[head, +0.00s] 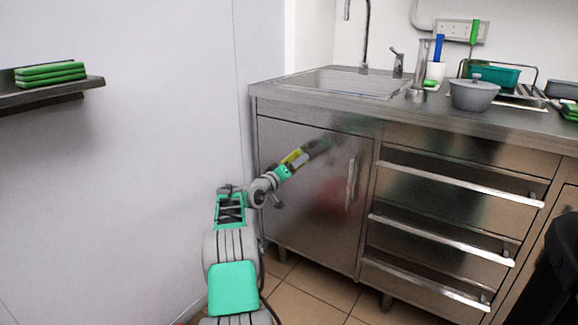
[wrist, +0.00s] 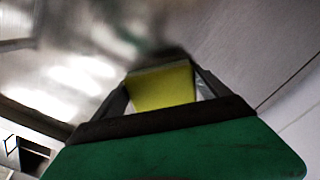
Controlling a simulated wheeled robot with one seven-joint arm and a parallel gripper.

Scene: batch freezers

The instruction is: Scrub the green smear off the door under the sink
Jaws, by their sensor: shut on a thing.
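The steel door (head: 300,225) under the sink (head: 345,82) is shut, with a vertical handle (head: 351,184) at its right. My gripper (head: 301,155) is in front of the upper door, left of the handle. It is shut on a yellow sponge (wrist: 163,86), which shows between the fingers in the wrist view. The sponge's far edge looks dark. The sponge is close to the door, but I cannot tell if it touches. A blurred dark patch lies beyond it. I cannot make out a distinct green smear; reflections and my arm cover part of the door.
A drawer stack (head: 440,215) with protruding bar handles stands right of the door. A pale wall (head: 150,170) is close on the left, with a shelf (head: 50,95) holding green pads (head: 50,74). A grey pot (head: 474,95) stands on the counter. Tiled floor lies below.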

